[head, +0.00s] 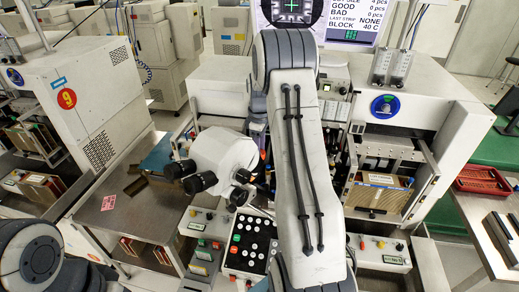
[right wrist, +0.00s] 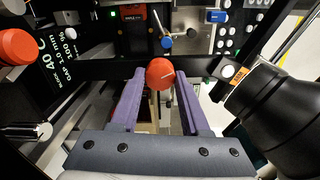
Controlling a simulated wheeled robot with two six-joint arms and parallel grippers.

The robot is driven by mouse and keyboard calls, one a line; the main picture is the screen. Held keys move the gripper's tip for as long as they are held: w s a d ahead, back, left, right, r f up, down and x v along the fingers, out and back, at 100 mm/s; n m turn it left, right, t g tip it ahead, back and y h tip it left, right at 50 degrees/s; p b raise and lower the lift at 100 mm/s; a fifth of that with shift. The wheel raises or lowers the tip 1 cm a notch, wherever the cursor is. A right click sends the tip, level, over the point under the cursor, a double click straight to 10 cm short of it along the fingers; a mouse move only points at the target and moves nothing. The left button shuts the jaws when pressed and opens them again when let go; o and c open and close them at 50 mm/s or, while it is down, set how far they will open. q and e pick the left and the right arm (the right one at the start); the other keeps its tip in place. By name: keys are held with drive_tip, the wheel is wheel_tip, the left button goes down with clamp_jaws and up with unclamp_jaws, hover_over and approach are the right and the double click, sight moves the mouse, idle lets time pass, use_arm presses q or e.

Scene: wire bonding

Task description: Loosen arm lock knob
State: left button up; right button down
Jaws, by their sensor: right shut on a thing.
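In the right wrist view, a round orange-red knob (right wrist: 160,73) with a pale index mark sits between the far ends of my right gripper's purple fingers (right wrist: 160,85). The right gripper is shut on this knob, which I take to be the arm lock knob. In the head view my own large white arm link covers the middle of the machine, so the right gripper and the knob are hidden there. Part of my left arm shows at the lower left of the head view, but its gripper is out of frame.
A white microscope head (head: 222,158) with black eyepieces stands left of my arm; a black eyepiece (right wrist: 290,115) is close on the right in the wrist view. A control box (head: 250,245) with buttons lies below. Another orange-red knob (right wrist: 14,46) and a blue-capped lever (right wrist: 166,45) are near.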

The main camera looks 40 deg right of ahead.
drive_tip(key=shift+s+f+n, duration=0.1)
drive_tip(key=shift+f+n, duration=0.1)
drive_tip(key=shift+n, duration=0.5)
drive_tip(key=shift+a, duration=0.1)
drive_tip(key=shift+c, duration=1.9)
unclamp_jaws()
drive_tip(key=shift+r, duration=0.1)
wheel_tip(320, 180, up, 10)
drive_tip(key=b, duration=0.2)
drive_tip(key=shift+r+b, duration=0.2)
drive_tip(key=shift+b, duration=0.1)
